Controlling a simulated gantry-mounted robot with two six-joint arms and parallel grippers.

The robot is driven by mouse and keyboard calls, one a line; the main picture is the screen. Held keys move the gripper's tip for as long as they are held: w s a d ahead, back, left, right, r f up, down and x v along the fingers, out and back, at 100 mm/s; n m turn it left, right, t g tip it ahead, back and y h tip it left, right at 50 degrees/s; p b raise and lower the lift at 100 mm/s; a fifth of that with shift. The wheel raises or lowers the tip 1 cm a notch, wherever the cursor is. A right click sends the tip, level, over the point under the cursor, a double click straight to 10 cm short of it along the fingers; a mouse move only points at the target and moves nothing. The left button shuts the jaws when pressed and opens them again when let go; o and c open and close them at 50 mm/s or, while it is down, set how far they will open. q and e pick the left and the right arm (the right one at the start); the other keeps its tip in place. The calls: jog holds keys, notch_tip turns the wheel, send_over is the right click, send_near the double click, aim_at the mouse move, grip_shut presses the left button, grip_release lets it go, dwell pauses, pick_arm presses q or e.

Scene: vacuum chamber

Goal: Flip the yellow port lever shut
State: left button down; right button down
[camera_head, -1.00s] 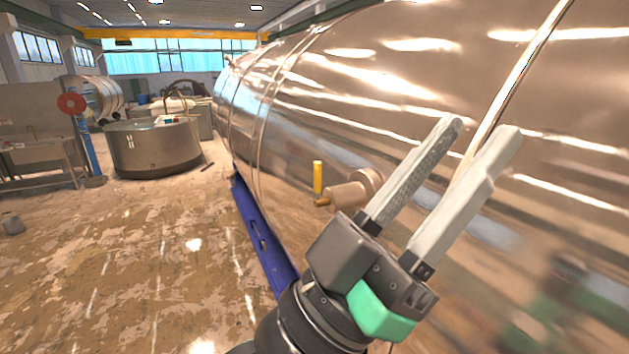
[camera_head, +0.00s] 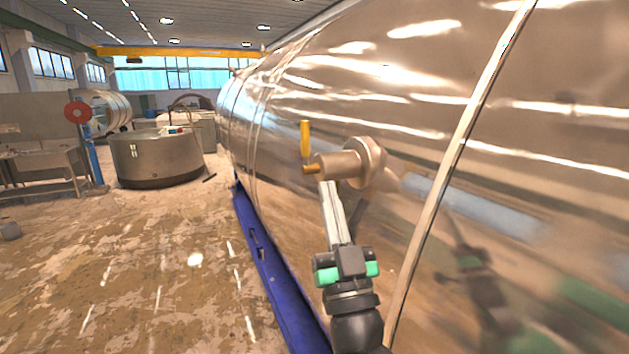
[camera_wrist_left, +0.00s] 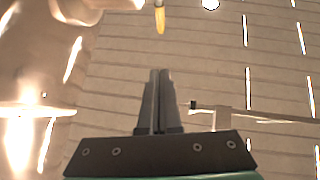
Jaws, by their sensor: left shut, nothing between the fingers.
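The yellow port lever (camera_head: 305,139) stands upright at the outer end of the metal port (camera_head: 345,167) on the side of the big shiny chamber (camera_head: 420,100). My left gripper (camera_head: 328,188) is shut and empty, with its fingertips just below the port's outer end and beneath the lever. Whether the fingertips touch the port cannot be told. In the left wrist view the shut fingers (camera_wrist_left: 159,75) point up toward the lever (camera_wrist_left: 159,18), with a gap between them; part of the port (camera_wrist_left: 75,10) shows at the upper left. My right gripper is not in view.
A blue support rail (camera_head: 262,255) runs along the chamber's foot. A round metal tank (camera_head: 155,158) stands at the back left beside a blue post with a red disc (camera_head: 78,112).

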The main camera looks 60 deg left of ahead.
aim_at(305, 130)
pick_arm(q)
jog(key=shift+s+a+f, duration=0.2)
jog(key=shift+f, duration=0.35)
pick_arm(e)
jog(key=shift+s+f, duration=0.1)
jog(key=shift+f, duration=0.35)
